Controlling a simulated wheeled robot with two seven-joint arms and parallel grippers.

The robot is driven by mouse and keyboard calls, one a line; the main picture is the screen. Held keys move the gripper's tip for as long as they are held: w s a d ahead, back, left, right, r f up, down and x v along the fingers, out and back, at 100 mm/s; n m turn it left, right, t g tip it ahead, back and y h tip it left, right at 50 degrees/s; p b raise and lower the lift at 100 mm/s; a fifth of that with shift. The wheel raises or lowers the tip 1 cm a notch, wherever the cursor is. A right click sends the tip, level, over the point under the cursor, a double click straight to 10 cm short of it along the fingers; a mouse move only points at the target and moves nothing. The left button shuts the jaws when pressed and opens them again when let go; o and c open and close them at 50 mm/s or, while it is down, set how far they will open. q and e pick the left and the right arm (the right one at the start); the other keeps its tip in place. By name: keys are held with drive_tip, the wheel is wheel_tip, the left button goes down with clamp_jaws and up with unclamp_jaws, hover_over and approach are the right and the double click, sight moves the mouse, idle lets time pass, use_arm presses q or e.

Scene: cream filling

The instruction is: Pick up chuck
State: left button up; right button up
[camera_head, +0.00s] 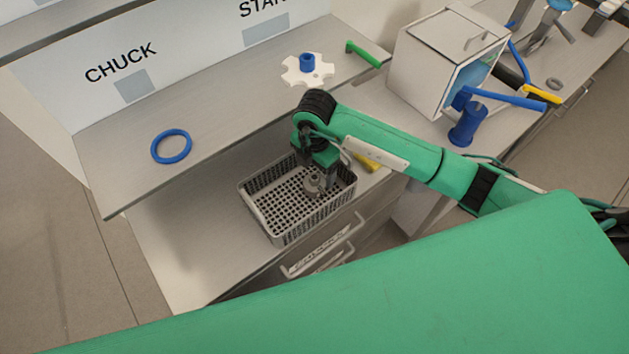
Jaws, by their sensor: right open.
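The chuck (313,186) is a small grey metal round part inside the grey basket (285,233), near its right side. My right gripper (318,180) reaches down into the basket from above, with its fingers at the chuck. The fingers are open; the gripper body hides part of the chuck, and I cannot tell whether they touch it. My left gripper is not in view.
The shelf above the basket holds a blue ring (171,146), a white star-shaped part (307,70) with a blue hub, and a green handle (363,54). A white box (437,62) and a blue stand (467,126) are at right. A yellow object (367,162) lies beside the basket.

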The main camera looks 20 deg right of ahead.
sight(314, 177)
drive_tip(key=shift+s+a+f+p, duration=0.1)
drive_tip(key=shift+f+p, duration=0.4)
drive_tip(key=f+p, duration=0.1)
drive_tip(key=f, duration=0.2)
drive_tip(key=shift+s+a+f+p, duration=0.1)
drive_tip(key=shift+s+f+p, duration=0.1)
drive_tip(key=shift+p, duration=0.1)
drive_tip(key=shift+f, duration=0.5)
drive_tip(key=shift+w, duration=0.1)
drive_tip(key=c, duration=1.5)
